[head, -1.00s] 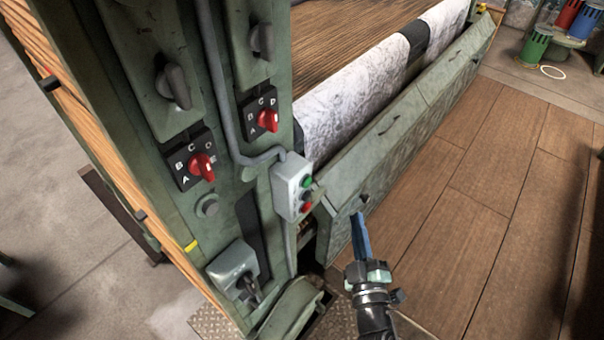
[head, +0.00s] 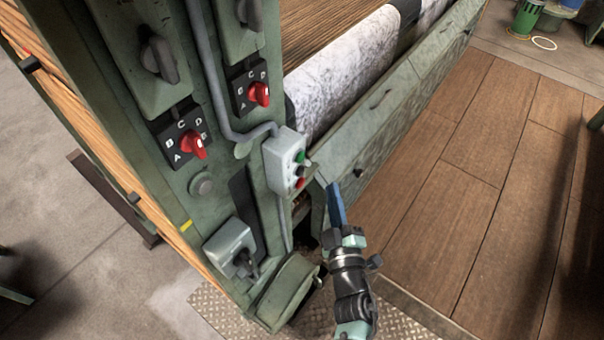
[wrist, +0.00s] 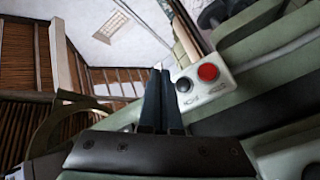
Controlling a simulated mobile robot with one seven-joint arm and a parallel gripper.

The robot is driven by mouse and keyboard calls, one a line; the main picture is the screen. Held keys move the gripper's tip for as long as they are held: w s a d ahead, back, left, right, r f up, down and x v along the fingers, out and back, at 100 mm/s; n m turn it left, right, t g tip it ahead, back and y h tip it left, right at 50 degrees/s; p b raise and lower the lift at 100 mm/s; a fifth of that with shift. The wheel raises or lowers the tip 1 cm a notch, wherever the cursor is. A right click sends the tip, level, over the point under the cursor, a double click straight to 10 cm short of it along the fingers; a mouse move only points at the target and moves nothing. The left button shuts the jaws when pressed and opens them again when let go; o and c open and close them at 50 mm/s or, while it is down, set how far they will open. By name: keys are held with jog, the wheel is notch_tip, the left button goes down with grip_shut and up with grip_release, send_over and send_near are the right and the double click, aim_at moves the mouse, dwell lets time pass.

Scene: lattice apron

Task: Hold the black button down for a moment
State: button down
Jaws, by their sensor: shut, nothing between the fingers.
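A grey button box (head: 278,160) is fixed on the green machine post, with a green button, a black button (head: 301,170) and a red button (head: 300,183) in a column. In the wrist view the black button (wrist: 184,85) and red button (wrist: 208,72) face me on the pale box (wrist: 213,88); the green one does not show there. My gripper (head: 333,185) is shut and empty, its blue fingers pointing up, a little right of the box in the head view. In the wrist view the fingertips (wrist: 160,72) appear just left of the black button; contact cannot be told.
Rotary switches with red knobs (head: 194,145) and a conduit (head: 206,80) are on the post left of the box. A long green panel (head: 385,110) runs behind my gripper. The wooden platform (head: 470,190) at right is clear.

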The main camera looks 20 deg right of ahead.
jog(key=shift+w+a+b, duration=0.65)
jog(key=shift+w+a, duration=0.1)
jog(key=shift+w, duration=0.25)
jog(key=shift+w+a+b, duration=0.6)
jog(key=shift+w+a, duration=0.15)
jog(key=shift+w, duration=0.2)
jog(key=shift+w+a, duration=0.1)
dwell(0.5)
jog(key=shift+w+a+b, duration=0.2)
jog(key=shift+w+b, duration=0.05)
jog(key=shift+b, duration=0.05)
jog(key=shift+w+a+b, duration=0.35)
jog(key=shift+w+b, duration=0.05)
dwell(1.8)
jog(key=shift+s+d, duration=0.1)
dwell(1.5)
jog(key=shift+s+d+p, duration=0.55)
jog(key=shift+s+p, duration=0.1)
jog(key=shift+p, duration=0.15)
jog(key=shift+s, duration=0.1)
jog(key=shift+s+d+p, duration=0.8)
jog(key=shift+s+p, duration=0.1)
jog(key=shift+s, duration=0.05)
jog(key=shift+s+d+p, duration=0.75)
jog(key=shift+s+p, duration=0.1)
jog(key=shift+s, duration=0.1)
